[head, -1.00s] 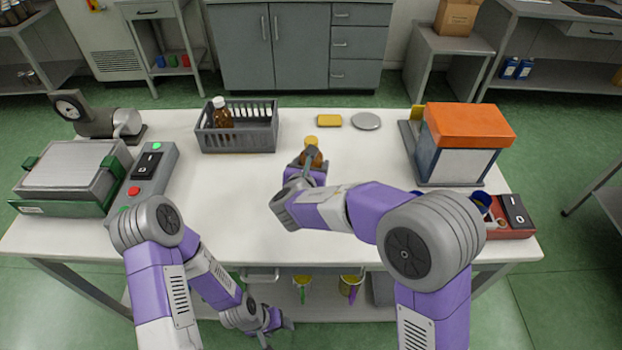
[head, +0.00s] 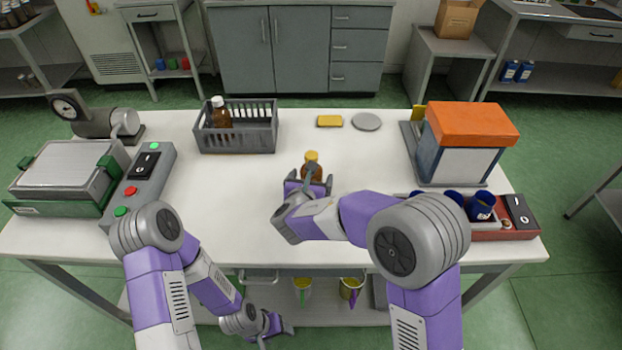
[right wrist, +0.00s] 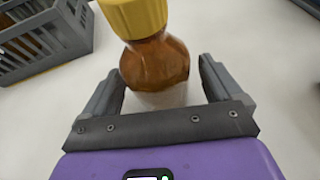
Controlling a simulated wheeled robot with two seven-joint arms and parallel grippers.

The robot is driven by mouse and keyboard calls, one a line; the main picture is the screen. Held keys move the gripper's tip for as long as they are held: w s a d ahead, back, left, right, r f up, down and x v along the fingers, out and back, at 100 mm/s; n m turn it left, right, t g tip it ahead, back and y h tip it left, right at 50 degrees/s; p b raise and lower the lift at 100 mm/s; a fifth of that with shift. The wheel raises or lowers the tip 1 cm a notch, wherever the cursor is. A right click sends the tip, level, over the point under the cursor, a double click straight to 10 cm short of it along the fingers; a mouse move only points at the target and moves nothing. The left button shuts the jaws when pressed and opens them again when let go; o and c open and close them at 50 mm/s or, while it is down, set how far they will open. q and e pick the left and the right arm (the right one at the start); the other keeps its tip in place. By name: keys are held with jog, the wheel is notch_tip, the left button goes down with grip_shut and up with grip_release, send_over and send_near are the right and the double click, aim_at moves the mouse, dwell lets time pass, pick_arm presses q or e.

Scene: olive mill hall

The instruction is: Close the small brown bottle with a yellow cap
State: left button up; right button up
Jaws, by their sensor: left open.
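The small brown bottle (head: 313,172) stands upright near the middle of the white table, and its yellow cap (head: 312,156) sits on its top. In the right wrist view the bottle (right wrist: 157,65) carries the yellow cap (right wrist: 135,15) straight above its shoulders; whether it is tight I cannot tell. The bottle's lower part is partly hidden in the head view. My left gripper (head: 278,330) hangs open and empty low in front of the table.
A grey crate (head: 238,140) holds another brown bottle (head: 221,113) with a white cap. A yellow block (head: 329,121) and grey disc (head: 367,122) lie at the back. An orange-topped machine (head: 468,125) stands right, a scale (head: 70,170) left. The table's middle left is clear.

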jog(key=shift+r, duration=0.15)
jog(key=p+v, duration=0.2)
jog(key=v, duration=1)
dwell(0.4)
